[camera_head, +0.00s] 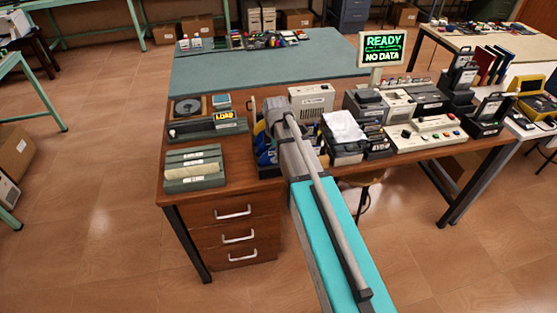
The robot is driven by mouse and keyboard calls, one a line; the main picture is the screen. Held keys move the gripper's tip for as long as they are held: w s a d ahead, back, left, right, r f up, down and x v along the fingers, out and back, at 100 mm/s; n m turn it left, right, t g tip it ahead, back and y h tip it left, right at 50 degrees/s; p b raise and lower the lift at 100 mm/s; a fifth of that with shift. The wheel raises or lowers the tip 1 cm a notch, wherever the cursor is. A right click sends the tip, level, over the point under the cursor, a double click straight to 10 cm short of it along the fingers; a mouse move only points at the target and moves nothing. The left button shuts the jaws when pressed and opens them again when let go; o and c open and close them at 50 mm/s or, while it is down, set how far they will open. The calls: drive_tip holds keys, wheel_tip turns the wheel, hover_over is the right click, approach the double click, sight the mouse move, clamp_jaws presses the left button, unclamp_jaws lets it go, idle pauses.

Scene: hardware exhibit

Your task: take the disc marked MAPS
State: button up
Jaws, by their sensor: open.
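No label reading MAPS can be made out in this view, so I cannot tell which disc bears it. A dark round disc (187,107) lies in a square wooden-edged holder at the left of the brown desk. Blue and yellow items (265,145) stand at the desk's front edge, partly hidden by my arm; I cannot tell whether they are discs. My gripper (275,108) is over the middle of the desk, to the right of the dark disc. It is open, with its fingers small and largely hidden.
A dark unit with a lit LOAD sign (225,117) stands near the disc holder. A slotted grey-green rack (194,168) is at the front left. Grey devices (425,134) crowd the right, below a READY / NO DATA screen (382,48). The green mat (265,68) behind is largely clear.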

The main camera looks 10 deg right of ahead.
clamp_jaws()
idle(0.3)
drive_tip(key=shift+r, duration=0.2)
wheel_tip(320, 180, up, 10)
drive_tip(key=p, duration=1)
drive_tip(key=shift+f, duration=0.2)
drive_tip(key=shift+r, duration=0.15)
idle(0.5)
